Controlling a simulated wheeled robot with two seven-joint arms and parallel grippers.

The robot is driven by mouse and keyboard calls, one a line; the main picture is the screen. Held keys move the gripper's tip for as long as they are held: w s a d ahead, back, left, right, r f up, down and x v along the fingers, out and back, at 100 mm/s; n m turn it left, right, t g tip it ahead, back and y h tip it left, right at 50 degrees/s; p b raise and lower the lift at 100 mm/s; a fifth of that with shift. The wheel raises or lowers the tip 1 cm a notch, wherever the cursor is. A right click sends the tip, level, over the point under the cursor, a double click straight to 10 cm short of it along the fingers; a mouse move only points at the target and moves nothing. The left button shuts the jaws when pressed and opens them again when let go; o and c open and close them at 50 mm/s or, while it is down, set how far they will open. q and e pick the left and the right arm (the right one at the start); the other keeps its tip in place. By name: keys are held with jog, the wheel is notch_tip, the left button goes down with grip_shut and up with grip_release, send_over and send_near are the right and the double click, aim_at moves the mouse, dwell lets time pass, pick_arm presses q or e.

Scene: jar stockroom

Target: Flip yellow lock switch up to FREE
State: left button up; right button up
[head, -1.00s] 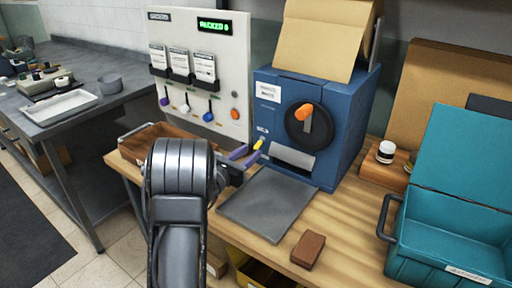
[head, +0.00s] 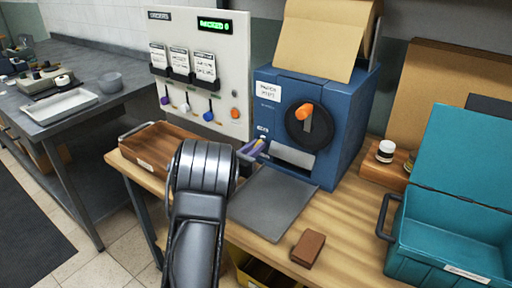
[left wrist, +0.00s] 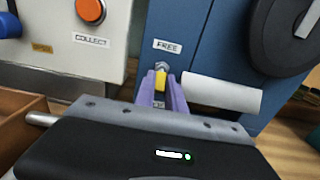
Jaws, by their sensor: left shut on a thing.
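The blue machine (head: 350,150) has a black dial with an orange knob on its front. The small yellow lock switch (left wrist: 160,80) sits below a white FREE label (left wrist: 167,47) in the left wrist view. My left gripper (head: 254,148) reaches the machine's lower left front with its purple fingers. In the left wrist view the fingers (left wrist: 160,90) are shut on the yellow switch, one at each side. A label below the switch is mostly hidden by the fingers. My right gripper is not in view.
A grey tray (head: 262,212) lies in front of the machine. A wooden box (head: 150,160) stands to the left, below the white panel (head: 238,75) with coloured levers. A brown block (head: 308,248) and an open teal case (head: 440,245) are to the right.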

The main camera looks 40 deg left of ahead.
aim_at(259, 141)
pick_arm(q)
grip_shut()
jog(key=shift+r, duration=0.2)
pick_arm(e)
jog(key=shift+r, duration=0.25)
pick_arm(q)
jog(key=shift+s+r+g+p, duration=0.1)
jog(key=shift+r+g+p, duration=0.15)
jog(key=shift+g+p, duration=0.35)
notch_tip(259, 141, up, 3)
jog(key=g+p, duration=0.4)
jog(key=p, duration=0.7)
jog(key=shift+f+g, duration=0.15)
jog(key=shift+g, duration=0.15)
jog(key=g+p, duration=0.2)
jog(key=p, duration=0.4)
jog(key=shift+f+g, duration=0.1)
jog(key=shift+g, duration=0.2)
jog(key=shift+w+f+g+p, duration=0.1)
jog(key=shift+w+g+p, duration=0.15)
jog(key=shift+g+p, duration=0.6)
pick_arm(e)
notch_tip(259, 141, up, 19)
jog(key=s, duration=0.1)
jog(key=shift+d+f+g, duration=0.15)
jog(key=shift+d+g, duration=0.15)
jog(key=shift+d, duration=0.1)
